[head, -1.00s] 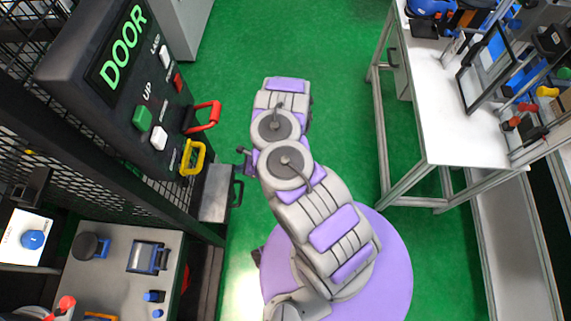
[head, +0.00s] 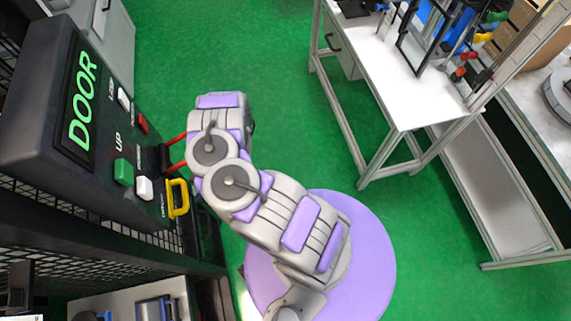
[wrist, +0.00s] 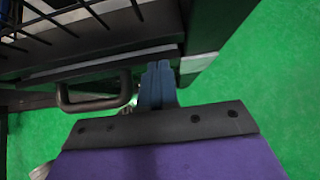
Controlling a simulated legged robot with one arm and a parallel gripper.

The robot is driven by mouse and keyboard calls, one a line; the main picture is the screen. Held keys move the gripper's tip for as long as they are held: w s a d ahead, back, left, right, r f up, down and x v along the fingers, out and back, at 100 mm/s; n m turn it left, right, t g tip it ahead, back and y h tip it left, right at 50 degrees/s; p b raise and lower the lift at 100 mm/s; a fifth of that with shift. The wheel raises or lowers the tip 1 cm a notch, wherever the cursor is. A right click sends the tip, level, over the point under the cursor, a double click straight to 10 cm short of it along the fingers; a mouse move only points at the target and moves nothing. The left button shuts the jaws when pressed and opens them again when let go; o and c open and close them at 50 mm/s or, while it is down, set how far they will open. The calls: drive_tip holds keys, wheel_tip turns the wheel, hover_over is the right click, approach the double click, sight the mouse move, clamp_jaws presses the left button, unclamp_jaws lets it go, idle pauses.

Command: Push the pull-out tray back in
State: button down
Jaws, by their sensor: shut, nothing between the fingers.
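In the wrist view the dark front of the pull-out tray (wrist: 100,76) runs across the upper left, with a dark loop handle (wrist: 96,96) on it. My gripper (wrist: 157,70) is shut and empty, its blue-grey fingers together just right of the handle and close to the tray front. I cannot tell whether the fingertips touch it. In the head view my arm and the control box hide most of the tray and the gripper's fingers.
The black control box (head: 75,120) with its DOOR display, buttons and a yellow handle (head: 178,198) stands left of my arm. Black mesh (head: 100,240) lies below it. A white workbench (head: 385,75) stands at the right. Green floor (head: 240,45) between is clear.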

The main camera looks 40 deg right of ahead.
drive_tip(key=shift+s+a, duration=0.2)
drive_tip(key=shift+a, duration=0.1)
drive_tip(key=d+f+p+v, duration=0.2)
drive_tip(key=p+v, duration=0.3)
drive_tip(key=v, duration=0.7)
drive_tip(key=shift+s+r, duration=0.3)
drive_tip(key=shift+s, duration=0.1)
drive_tip(key=shift+d, duration=0.25)
